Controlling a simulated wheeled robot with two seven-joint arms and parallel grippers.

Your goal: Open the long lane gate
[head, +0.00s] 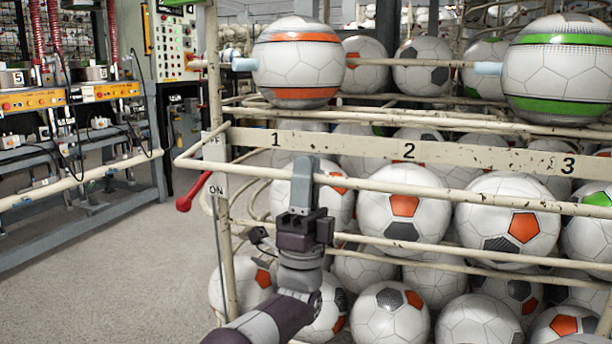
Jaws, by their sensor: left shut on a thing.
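The long lane gate looks like a cream tube (430,192) with chipped paint. It runs across the front of the ball rack, below the numbered strip, and bends around at its left end. My left gripper (303,180) is upright at the left part of this tube, under the number 1. Its grey fingers are shut on the tube and hide a short piece of it. Soccer balls (404,212) lie behind the tube. My right gripper is not in view.
A red-handled lever (192,192) stands by the ON/OFF plate on the left post. A numbered strip (340,142) runs above the tube. Two large balls (299,62) sit above. A lower rail (470,264) crosses below. Grey floor (120,270) is open at left.

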